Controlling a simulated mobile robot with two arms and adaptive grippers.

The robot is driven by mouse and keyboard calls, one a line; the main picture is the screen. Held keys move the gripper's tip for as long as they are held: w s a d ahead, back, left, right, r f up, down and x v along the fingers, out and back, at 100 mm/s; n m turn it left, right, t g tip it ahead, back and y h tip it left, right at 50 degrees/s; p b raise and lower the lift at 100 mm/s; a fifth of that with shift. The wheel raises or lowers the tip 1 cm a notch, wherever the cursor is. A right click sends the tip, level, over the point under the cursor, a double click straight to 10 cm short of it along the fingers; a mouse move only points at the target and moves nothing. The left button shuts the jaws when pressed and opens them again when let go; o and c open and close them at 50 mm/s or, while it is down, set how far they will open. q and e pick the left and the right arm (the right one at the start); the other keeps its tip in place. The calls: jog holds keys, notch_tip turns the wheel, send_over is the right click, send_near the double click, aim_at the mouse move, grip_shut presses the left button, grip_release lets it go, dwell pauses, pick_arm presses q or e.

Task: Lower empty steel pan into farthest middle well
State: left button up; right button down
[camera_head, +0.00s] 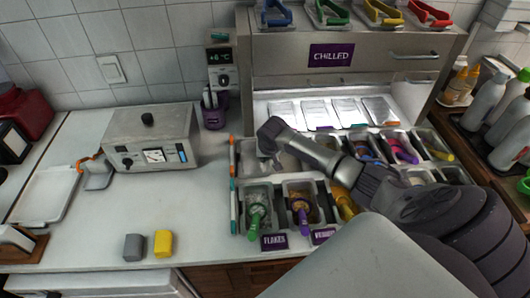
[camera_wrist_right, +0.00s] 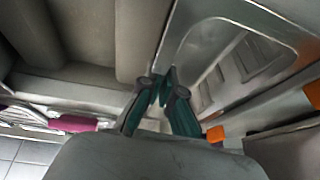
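My right arm crosses the counter from the lower right in the head view. Its gripper (camera_head: 266,136) points down over the back-left part of the topping rail. In the right wrist view the teal fingers of my right gripper (camera_wrist_right: 164,88) are closed together at the edge of a shiny steel pan (camera_wrist_right: 245,50), with the rim between them. The pan looks empty. In the head view a bare steel surface (camera_head: 246,156) shows beside the gripper; the arm hides much of the wells there, so I cannot tell how the pan sits. My left gripper is not in view.
Front wells hold toppings with a green scoop (camera_head: 256,214) and a purple scoop (camera_head: 301,206). Several steel pans (camera_head: 317,113) sit in the chilled cabinet (camera_head: 390,70) behind. A metal box (camera_head: 150,138) stands left. The counter's middle (camera_head: 190,205) is clear.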

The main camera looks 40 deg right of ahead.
jog(key=c, duration=0.8)
grip_release()
jog(key=shift+c, duration=0.2)
notch_tip(320, 180, up, 8)
jog(key=p, duration=0.8)
jog(key=shift+p, duration=0.35)
dwell(0.4)
